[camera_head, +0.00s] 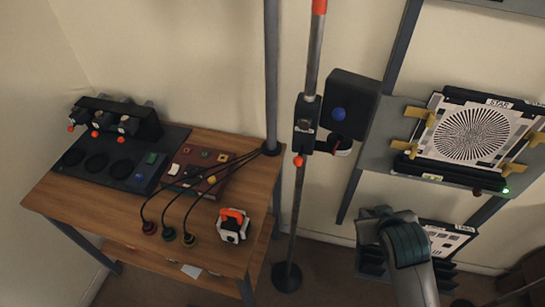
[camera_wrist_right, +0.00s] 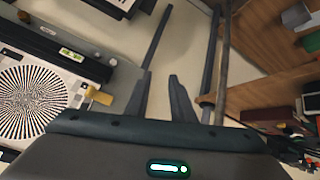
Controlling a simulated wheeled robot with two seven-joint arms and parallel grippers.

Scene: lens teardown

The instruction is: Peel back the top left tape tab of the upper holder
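The upper holder (camera_head: 402,166) holds a white chart with a black star pattern (camera_head: 475,135) on the wall frame at the right. Its top left tape tab (camera_head: 421,115) is yellow and lies across the chart's left edge. Another yellow tab (camera_head: 405,147) sits below it, and more are on the right side. My right gripper (camera_head: 370,260) is below and left of the upper holder, apart from it. In the right wrist view its fingers (camera_wrist_right: 160,98) are spread with nothing between them. There the chart (camera_wrist_right: 38,103) and one yellow tab (camera_wrist_right: 98,95) lie left of the fingers. My left gripper is not seen.
A lower holder (camera_head: 447,236) is partly hidden behind my right arm. A pole with a dark lamp-like box (camera_head: 351,103) stands left of the upper holder. A wooden table (camera_head: 120,225) with devices and cables is at the left. A green light (camera_head: 505,190) shows by the upper holder.

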